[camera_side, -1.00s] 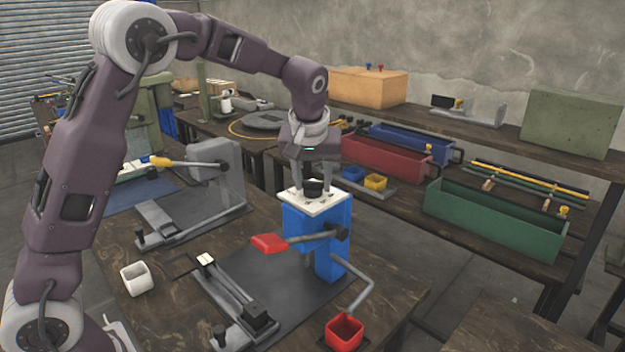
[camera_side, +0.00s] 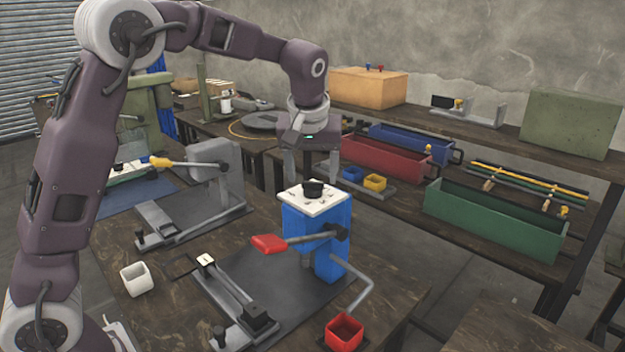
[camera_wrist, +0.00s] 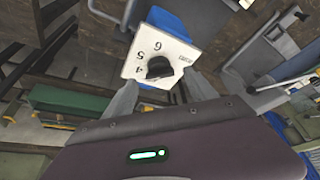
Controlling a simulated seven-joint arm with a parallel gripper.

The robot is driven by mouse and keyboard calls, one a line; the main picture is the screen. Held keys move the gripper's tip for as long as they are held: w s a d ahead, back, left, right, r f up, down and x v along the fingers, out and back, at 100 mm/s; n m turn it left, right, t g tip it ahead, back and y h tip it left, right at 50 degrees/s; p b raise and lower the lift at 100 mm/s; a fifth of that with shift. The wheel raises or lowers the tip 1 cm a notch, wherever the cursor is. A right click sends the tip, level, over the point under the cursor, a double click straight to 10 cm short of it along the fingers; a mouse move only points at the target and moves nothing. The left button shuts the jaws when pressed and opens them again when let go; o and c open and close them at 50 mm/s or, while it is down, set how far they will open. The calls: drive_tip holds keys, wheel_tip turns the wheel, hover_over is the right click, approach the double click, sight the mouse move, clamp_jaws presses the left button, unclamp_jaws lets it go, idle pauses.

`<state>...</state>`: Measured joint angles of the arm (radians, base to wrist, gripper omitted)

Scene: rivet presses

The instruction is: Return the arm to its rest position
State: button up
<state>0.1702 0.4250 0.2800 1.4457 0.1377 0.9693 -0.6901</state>
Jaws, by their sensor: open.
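My gripper (camera_side: 308,176) is open and empty in the side view, just above and behind the blue press (camera_side: 318,240). The press has a white dial plate (camera_side: 330,205) on top with a black knob (camera_side: 313,189). The fingers are apart from the knob. In the wrist view my gripper (camera_wrist: 160,88) shows its two fingers spread wide, with the black knob (camera_wrist: 159,67) and the numbered white plate (camera_wrist: 140,45) beyond them. The numbers 4, 5 and 6 can be read on the plate. My arm is bent over the bench from the left.
The press has a red-handled lever (camera_side: 268,243). A red cup (camera_side: 344,332) and a white cup (camera_side: 137,278) stand on the bench. A grey press (camera_side: 215,170) stands behind left. Red (camera_side: 385,158) and green bins (camera_side: 490,225) line the right bench. Space above the presses is clear.

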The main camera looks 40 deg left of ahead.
drive_tip(key=v, duration=0.4)
drive_tip(key=shift+r, duration=0.1)
drive_tip(key=s+d+r+m+h, duration=0.2)
drive_tip(key=s+r, duration=0.2)
drive_tip(key=s, duration=0.7)
drive_tip(key=s+d+f+m+t, duration=0.1)
drive_tip(key=s+f+m, duration=0.2)
drive_tip(key=s, duration=0.7)
drive_tip(key=s+d+f+m+t, duration=0.1)
drive_tip(key=s+d+f+m, duration=0.1)
drive_tip(key=s, duration=0.8)
drive_tip(key=shift+s+d+f+m+h, duration=0.3)
drive_tip(key=shift+f+m+h, duration=0.15)
drive_tip(key=shift+f, duration=0.25)
drive_tip(key=shift+w, duration=0.1)
drive_tip(key=shift+c, duration=0.3)
